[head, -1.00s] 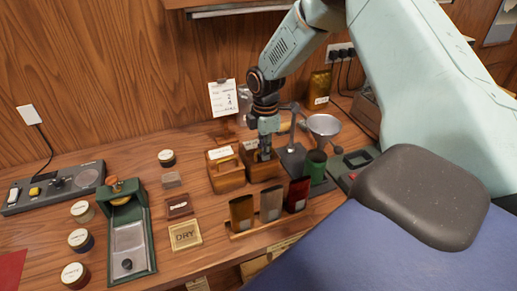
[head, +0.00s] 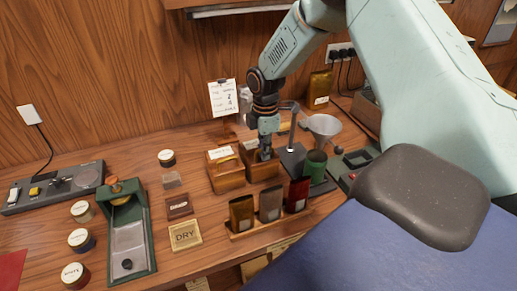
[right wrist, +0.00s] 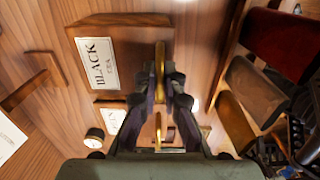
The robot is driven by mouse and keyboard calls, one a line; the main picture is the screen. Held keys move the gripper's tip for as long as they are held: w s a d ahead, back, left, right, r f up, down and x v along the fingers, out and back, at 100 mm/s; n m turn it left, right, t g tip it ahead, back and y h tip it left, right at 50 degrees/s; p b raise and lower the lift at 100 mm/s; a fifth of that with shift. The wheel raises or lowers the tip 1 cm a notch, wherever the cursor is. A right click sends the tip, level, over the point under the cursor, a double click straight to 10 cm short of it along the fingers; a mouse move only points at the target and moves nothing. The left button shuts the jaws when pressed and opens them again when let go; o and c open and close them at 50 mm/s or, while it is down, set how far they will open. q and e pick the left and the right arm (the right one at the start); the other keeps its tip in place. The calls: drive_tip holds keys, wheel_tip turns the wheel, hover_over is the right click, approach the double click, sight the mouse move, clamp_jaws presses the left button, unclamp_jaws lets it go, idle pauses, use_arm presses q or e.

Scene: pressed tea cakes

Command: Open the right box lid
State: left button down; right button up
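The right box (head: 261,170) is a wooden box on the bench, to the right of a similar left box (head: 227,178). My right gripper (head: 265,154) is above the right box and hides part of its top. In the right wrist view, the right box's lid (right wrist: 135,45) carries a white "BLACK" label. A thin gold handle (right wrist: 159,58) stands between my right gripper's fingers (right wrist: 160,80), which are closed closely on its sides. I cannot see a clear gap between lid and box. My left gripper is not in view.
A rack with several tea pouches (head: 270,203) stands in front of the boxes. A metal stand with a funnel (head: 324,125) and a green canister (head: 315,166) is close on the right.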

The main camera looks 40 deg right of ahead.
drive_tip(key=shift+r, duration=0.1)
drive_tip(key=shift+w+d+r+p, duration=0.1)
drive_tip(key=shift+w+r+p, duration=0.2)
drive_tip(key=shift+r, duration=0.2)
drive_tip(key=shift+w+d+r+p, duration=0.1)
drive_tip(key=shift+w+r+p, duration=0.15)
drive_tip(key=shift+r, duration=0.25)
drive_tip(key=shift+w+d+r, duration=0.2)
drive_tip(key=shift+w+r, duration=0.4)
drive_tip(key=shift+r, duration=0.25)
drive_tip(key=shift+w+d+r, duration=0.2)
drive_tip(key=shift+w+r, duration=0.5)
drive_tip(key=shift+w, duration=0.15)
